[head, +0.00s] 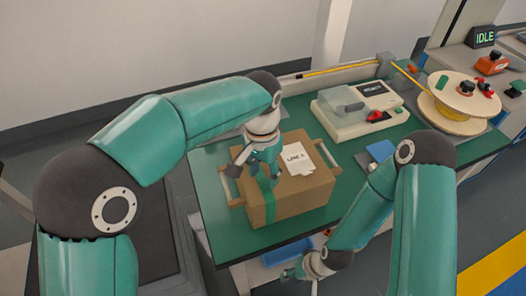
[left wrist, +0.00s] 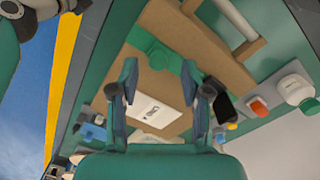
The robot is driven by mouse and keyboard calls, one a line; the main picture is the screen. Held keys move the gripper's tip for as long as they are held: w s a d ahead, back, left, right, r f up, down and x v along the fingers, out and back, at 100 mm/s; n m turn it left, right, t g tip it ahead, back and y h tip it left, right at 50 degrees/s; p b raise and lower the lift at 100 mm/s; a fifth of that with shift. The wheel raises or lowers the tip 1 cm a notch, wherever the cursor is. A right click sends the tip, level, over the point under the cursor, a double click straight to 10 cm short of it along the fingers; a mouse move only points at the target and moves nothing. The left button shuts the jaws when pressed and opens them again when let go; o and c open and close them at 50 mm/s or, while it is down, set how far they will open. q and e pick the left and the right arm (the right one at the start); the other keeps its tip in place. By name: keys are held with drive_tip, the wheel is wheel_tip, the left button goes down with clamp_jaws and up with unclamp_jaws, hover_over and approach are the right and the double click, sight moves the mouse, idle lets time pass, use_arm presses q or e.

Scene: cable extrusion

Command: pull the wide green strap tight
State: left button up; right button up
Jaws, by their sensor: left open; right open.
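A cardboard box (head: 312,200) sits on the green bench. A wide green strap (head: 256,210) runs down its front side. In the left wrist view the strap (left wrist: 148,42) crosses the box (left wrist: 212,42) just ahead of the fingers; part of it is hidden behind a finger. My left gripper (head: 264,172) is over the box top, open, pointing down; its two spread fingers (left wrist: 160,76) show nothing clearly held between them. I cannot tell whether they touch the strap. My right gripper (head: 308,270) is low in front of the bench, open, away from the box.
A white card (head: 298,158) lies on the box top. A white machine with a display (head: 360,108) stands behind, and a spool (head: 460,95) at the back right. A blue item (head: 380,150) lies on the bench right of the box. Bare bench (head: 212,205) shows left of the box.

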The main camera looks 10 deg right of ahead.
sight(263, 179)
use_arm(q)
wheel_tip(263, 179, up, 10)
drive_tip(key=shift+w+a, duration=0.15)
idle(0.3)
